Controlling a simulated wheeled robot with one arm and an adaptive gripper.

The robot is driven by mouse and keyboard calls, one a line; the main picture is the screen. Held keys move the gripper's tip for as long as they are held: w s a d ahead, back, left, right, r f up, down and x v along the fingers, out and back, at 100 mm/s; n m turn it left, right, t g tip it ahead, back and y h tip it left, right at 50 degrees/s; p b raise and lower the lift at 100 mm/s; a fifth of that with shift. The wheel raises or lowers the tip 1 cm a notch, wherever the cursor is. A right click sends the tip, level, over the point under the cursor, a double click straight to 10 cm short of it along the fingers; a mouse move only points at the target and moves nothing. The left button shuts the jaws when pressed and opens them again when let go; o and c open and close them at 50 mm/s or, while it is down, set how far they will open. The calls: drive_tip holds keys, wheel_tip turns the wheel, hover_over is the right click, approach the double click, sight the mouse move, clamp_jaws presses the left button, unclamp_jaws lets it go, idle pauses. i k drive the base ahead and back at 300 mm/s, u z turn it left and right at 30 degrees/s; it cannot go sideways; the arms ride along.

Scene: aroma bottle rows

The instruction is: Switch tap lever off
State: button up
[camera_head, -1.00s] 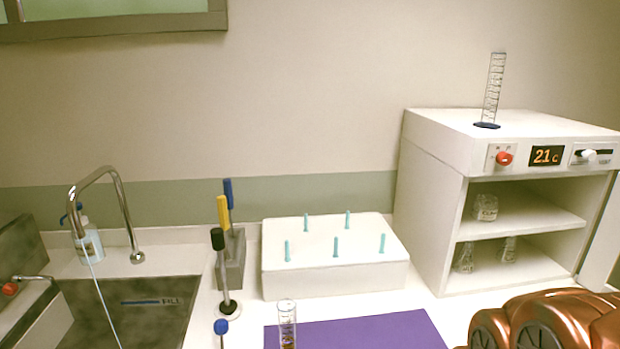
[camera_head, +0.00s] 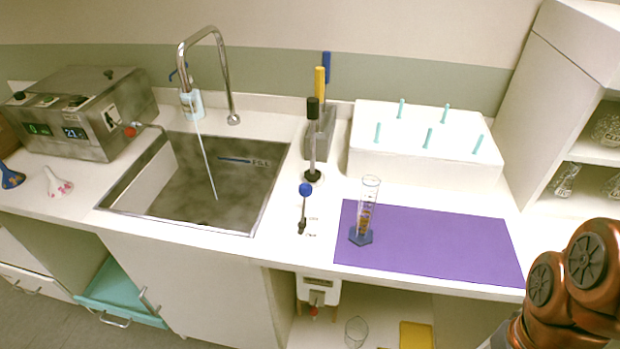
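The tap (camera_head: 226,75) is a curved chrome spout behind the sink (camera_head: 255,205). A short lever with a round blue knob (camera_head: 305,190) stands on the counter to the right of the sink. It looks nearly upright, and small markings beside it are too small to read. My gripper is not in view. Only copper-coloured links of my arm show at the lower right, well apart from the lever.
A graduated cylinder (camera_head: 366,212) stands on a purple mat (camera_head: 440,240) right of the lever. A holder with coloured-handled tools (camera_head: 320,130) stands behind it. A white peg block (camera_head: 425,158) and a shelf unit (camera_head: 545,110) are further right. A grey device (camera_head: 85,115) is at left.

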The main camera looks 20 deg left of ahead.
sight(305, 189)
drive_tip(key=u, duration=0.45)
drive_tip(key=k, duration=0.6)
drive_tip(key=u, duration=1.25)
drive_tip(key=i, duration=0.75)
drive_tip(key=u, duration=0.4)
